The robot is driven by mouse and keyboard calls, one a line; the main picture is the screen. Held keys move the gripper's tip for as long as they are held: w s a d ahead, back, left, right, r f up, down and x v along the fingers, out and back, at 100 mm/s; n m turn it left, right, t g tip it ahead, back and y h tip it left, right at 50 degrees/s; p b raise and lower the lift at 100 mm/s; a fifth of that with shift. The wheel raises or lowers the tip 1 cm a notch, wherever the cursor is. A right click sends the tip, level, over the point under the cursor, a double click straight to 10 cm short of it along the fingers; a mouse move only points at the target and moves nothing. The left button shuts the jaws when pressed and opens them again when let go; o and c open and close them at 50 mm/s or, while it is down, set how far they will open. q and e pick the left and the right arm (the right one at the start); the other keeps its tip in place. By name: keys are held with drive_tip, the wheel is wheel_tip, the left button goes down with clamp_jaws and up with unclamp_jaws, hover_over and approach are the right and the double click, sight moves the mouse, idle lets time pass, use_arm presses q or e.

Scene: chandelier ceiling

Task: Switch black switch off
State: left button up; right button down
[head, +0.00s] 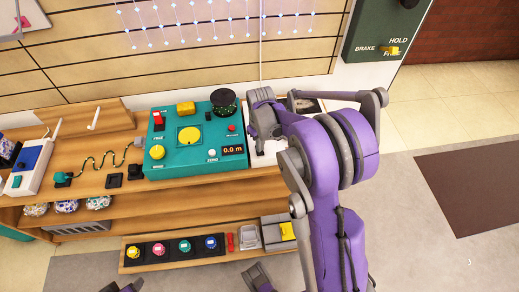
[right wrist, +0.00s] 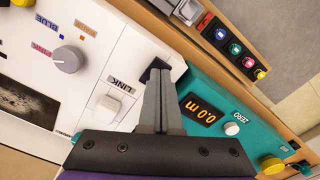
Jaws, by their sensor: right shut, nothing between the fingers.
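A black switch (right wrist: 155,70) sits on a white panel (right wrist: 140,48) beside the LINK label in the right wrist view. My right gripper (right wrist: 160,78) is shut and empty, with its fingertips right at the black switch. They overlap part of it, and I cannot tell whether they touch. A white switch (right wrist: 107,108) is beside it on the same panel. In the head view my right arm reaches down over this panel, right of the teal console, and hides the black switch.
The teal console (head: 205,160) has a red switch, a yellow dome, knobs and a "0.0 m" display. A grey knob (right wrist: 68,59) is farther along the white panel. A lower shelf holds several coloured buttons (head: 184,246). A green brake box (head: 368,50) is on the wall.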

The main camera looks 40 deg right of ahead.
drive_tip(key=shift+f+b, duration=0.7)
drive_tip(key=shift+f, duration=0.25)
idle(0.6)
drive_tip(key=shift+r, duration=0.15)
drive_tip(key=shift+r+p, duration=2.3)
drive_tip(key=shift+r, duration=1.15)
drive_tip(key=s+a+r+t+p, duration=0.5)
drive_tip(key=s+a+r, duration=0.8)
drive_tip(key=s+a, duration=0.4)
drive_tip(key=shift+r, duration=0.35)
